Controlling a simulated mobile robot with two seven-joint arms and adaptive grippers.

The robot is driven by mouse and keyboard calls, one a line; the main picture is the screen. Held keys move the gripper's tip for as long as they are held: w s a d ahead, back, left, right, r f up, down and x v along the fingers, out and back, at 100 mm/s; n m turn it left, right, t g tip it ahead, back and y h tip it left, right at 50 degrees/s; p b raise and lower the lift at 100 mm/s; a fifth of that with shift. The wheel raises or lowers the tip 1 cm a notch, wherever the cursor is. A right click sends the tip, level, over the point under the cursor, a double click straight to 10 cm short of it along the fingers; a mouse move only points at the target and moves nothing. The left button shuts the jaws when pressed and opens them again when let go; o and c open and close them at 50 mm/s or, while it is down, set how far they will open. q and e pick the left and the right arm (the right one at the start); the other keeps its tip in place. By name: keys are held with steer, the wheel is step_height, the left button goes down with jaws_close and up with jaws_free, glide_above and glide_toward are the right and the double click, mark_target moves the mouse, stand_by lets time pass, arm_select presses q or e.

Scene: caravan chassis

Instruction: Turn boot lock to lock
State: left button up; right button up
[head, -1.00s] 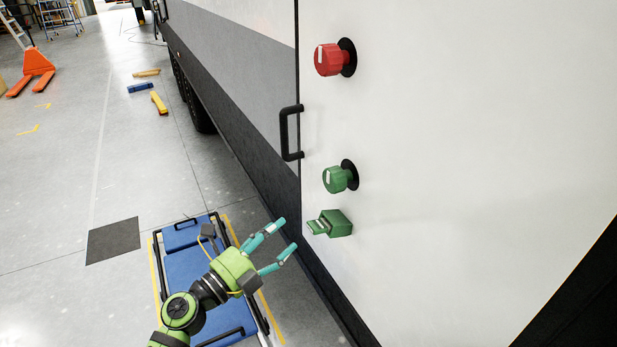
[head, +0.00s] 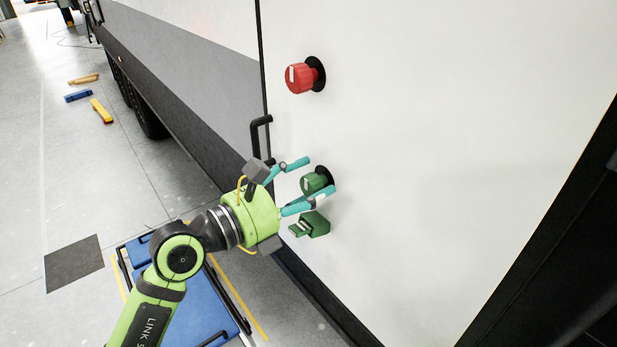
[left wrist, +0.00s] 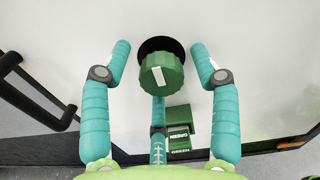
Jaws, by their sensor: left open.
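A green round knob (head: 313,184) with a white mark sits on a black disc on the white panel; it also shows in the left wrist view (left wrist: 170,80), its white mark slanting. A red knob (head: 298,78) of the same kind is higher on the panel. My left gripper (head: 320,175) is open, its teal fingers around the green knob. In the left wrist view one finger is left of the knob, one right, and a third below it, with gaps at both sides. I cannot tell whether the lower finger touches it. My right gripper is not in view.
A green box with labels (head: 314,224) sticks out of the panel just below the green knob. A black handle (head: 256,133) is on the left. A blue cart (head: 185,300) stands on the floor below my arm. The panel right of the knobs is clear.

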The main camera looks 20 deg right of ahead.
arm_select(q)
steer(key=shift+w+d, duration=0.1)
steer(key=shift+d, duration=0.3)
steer(key=shift+a, duration=0.15)
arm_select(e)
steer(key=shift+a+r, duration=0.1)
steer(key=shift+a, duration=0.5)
arm_select(q)
steer(key=c, duration=1.1)
steer(key=shift+c, duration=0.2)
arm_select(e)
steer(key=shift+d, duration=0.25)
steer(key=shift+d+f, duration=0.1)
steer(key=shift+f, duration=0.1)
